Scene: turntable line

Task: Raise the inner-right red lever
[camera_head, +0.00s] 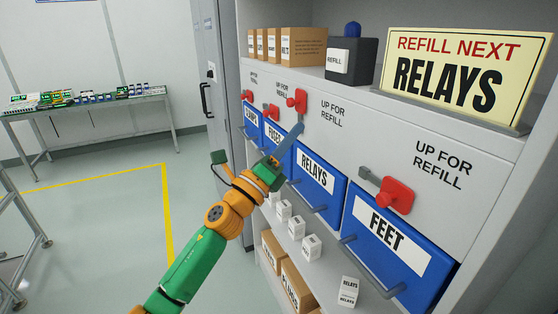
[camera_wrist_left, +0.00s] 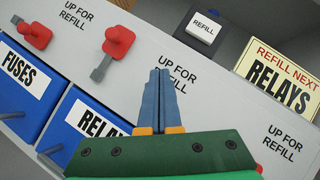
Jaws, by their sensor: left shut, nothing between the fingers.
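The inner-right red lever (camera_head: 299,98) is above the blue RELAYS bin (camera_head: 314,172). Its red handle sits up, with its grey strip below it, as the left wrist view shows at the lever (camera_wrist_left: 119,41). The FUSES lever (camera_wrist_left: 36,35) and FEET lever (camera_head: 397,195) have their red handles below their grey strips. My left gripper (camera_head: 298,126) is shut and empty, its blue fingers just below the raised lever. In the left wrist view its fingertips (camera_wrist_left: 160,73) are right of that lever, apart from it in the picture. My right gripper is not in view.
A sign (camera_head: 459,77) reading REFILL NEXT RELAYS stands on the upper ledge, beside a dark box (camera_head: 350,62) with a blue top and cardboard boxes (camera_head: 303,47). Bin handles (camera_head: 372,270) jut out in front. Small white boxes (camera_head: 348,291) stand on the shelf below. Open floor lies left.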

